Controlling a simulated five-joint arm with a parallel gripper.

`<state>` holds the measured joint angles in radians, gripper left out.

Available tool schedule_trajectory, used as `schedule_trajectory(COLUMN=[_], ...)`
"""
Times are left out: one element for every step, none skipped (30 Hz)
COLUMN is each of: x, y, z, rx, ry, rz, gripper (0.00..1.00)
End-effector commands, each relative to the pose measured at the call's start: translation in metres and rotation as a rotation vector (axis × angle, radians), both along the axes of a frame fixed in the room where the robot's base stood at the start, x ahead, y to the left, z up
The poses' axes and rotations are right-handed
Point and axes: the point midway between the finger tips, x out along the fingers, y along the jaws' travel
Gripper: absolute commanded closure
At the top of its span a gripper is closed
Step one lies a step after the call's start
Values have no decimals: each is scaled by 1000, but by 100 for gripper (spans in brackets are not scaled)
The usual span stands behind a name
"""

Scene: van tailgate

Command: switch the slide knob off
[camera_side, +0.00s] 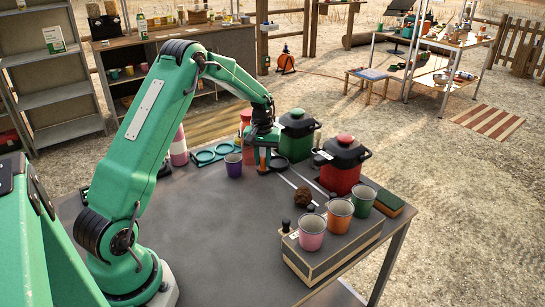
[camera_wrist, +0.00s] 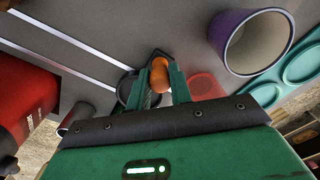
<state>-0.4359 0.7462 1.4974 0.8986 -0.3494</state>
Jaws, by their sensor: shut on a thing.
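The orange slide knob (camera_wrist: 159,76) stands between the two fingers of my gripper (camera_wrist: 160,90) in the wrist view. The fingers are shut on it. Below it I see a dark base piece, partly hidden by the fingers. In the side view my gripper (camera_side: 263,150) points down at the table between the purple cup and the green pot, with the orange knob (camera_side: 262,159) at its tips. I cannot tell the knob's on or off position from these frames.
A purple cup (camera_side: 233,165) and a teal ring tray (camera_side: 203,157) stand left of my gripper. A green pot (camera_side: 296,140) and a red pot (camera_side: 340,170) stand right. Several cups, such as the pink cup (camera_side: 312,232), sit on a box at the front right.

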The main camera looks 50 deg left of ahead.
Motion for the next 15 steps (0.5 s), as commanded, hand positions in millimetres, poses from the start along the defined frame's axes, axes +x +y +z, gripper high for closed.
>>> schedule_trajectory(x=[0,0,0,0,0,0,0,0,0,0,0,0,0,0,0], y=[0,0,0,0,0,0,0,0,0,0,0,0,0,0,0], z=[1,1,1,1,1,1,1,1,1,0,0,0,1,1,1], rx=[1,1,1,1,1,1,1,1,1,0,1,1,1,1,1], ry=[-3,-3,-3,-2,-2,-2,-2,-2,-2,-1,-1,-1,-1,-1,-1], rz=[0,0,0,0,0,0,0,0,0,0,0,0,0,0,0], gripper=[100,100,71,65,59,57,57,57,57,57,57,57,57,57,57])
